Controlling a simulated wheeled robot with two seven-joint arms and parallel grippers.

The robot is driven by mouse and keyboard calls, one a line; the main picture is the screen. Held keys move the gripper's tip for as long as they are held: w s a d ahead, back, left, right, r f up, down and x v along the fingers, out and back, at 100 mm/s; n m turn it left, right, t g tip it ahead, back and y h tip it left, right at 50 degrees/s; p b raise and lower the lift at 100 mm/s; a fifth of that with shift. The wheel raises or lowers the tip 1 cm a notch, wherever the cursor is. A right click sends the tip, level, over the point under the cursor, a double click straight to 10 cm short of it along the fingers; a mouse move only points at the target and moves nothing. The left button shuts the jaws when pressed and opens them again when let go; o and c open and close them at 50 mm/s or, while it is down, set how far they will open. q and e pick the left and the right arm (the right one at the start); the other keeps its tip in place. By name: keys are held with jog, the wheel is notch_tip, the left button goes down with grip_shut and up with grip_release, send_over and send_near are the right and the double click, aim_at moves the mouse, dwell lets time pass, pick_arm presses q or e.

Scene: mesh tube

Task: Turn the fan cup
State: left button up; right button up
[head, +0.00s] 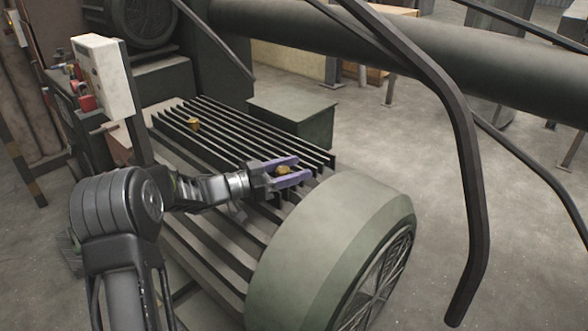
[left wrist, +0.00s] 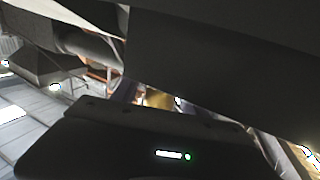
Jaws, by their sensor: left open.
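A big green round housing with a spoked grille on its end, which looks like the fan cup (head: 322,240), stands at the front of a dark ribbed motor body (head: 260,140). My left gripper (head: 303,168) has two purple fingers, apart, above the ribs just behind the housing. A small brass-coloured piece (head: 284,169) shows between the fingers; I cannot tell if they touch it. It also shows in the left wrist view (left wrist: 157,99), partly hidden by dark shapes. A second brass-coloured piece (head: 193,124) is on the ribs farther back. My right gripper is not in view.
A white control box (head: 101,75) on a post stands left of the motor. A thick dark pipe (head: 400,60) and bent dark bars (head: 465,150) cross the upper right. A green box (head: 300,118) stands behind the ribs. The concrete floor at right is mostly clear.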

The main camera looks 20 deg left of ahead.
pick_arm(q)
jog(key=v, duration=0.7)
jog(key=shift+s+a, duration=0.25)
jog(key=shift+a, duration=0.05)
dwell(0.3)
